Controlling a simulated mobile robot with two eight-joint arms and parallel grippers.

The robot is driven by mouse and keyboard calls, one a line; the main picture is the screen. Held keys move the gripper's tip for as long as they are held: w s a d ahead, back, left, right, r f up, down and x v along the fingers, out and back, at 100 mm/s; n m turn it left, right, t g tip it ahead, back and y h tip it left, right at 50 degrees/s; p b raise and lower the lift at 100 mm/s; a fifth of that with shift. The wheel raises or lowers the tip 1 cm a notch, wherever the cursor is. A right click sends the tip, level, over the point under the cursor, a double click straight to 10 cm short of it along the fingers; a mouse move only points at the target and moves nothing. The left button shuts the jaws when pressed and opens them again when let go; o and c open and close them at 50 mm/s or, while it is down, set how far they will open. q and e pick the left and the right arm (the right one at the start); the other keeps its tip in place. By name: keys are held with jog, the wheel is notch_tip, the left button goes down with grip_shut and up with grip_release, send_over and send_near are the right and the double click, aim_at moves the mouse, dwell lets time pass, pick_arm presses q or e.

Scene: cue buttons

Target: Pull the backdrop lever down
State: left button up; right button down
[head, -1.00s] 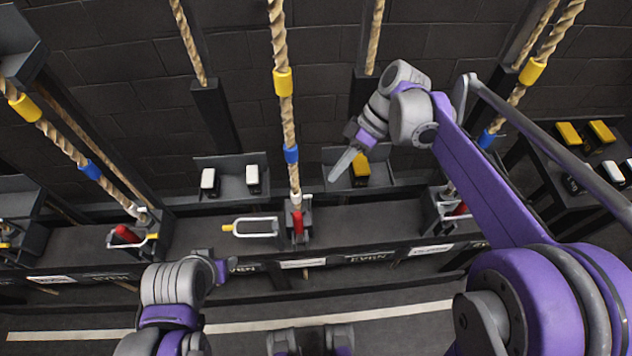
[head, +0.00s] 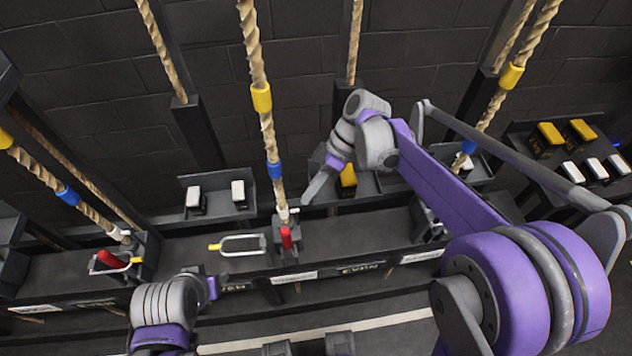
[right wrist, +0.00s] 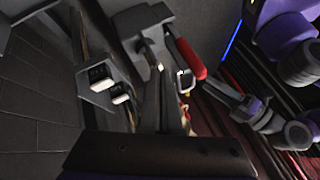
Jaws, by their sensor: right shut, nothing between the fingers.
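A red-handled lever (head: 286,238) stands upright at the foot of the middle rope, on a dark rail. It also appears to be the red handle (right wrist: 190,58) in the right wrist view. Another red lever (head: 108,259) is at the left rope, tilted, with a wire loop around it. I cannot read which lever is labelled backdrop. My right gripper (head: 311,194) is shut and empty, above and slightly right of the middle lever, apart from it. My left gripper (head: 213,286) is low, left of the middle lever; its fingers are too unclear to judge.
A wire loop with a yellow tip (head: 240,245) sticks out left of the middle lever. The middle rope (head: 257,130) rises above the lever. White buttons (head: 238,193) sit in a box behind, and a yellow button (head: 348,177) is close behind my right gripper.

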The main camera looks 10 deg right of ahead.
aim_at(288, 244)
jog(key=s+a+f, duration=0.1)
jog(key=s+a, duration=0.1)
jog(key=s+a+f, duration=0.1)
jog(key=s+f, duration=0.1)
jog(key=shift+a+f, duration=0.2)
jog(key=shift+a, duration=0.2)
jog(key=shift+s+a, duration=0.2)
jog(key=shift+s, duration=0.1)
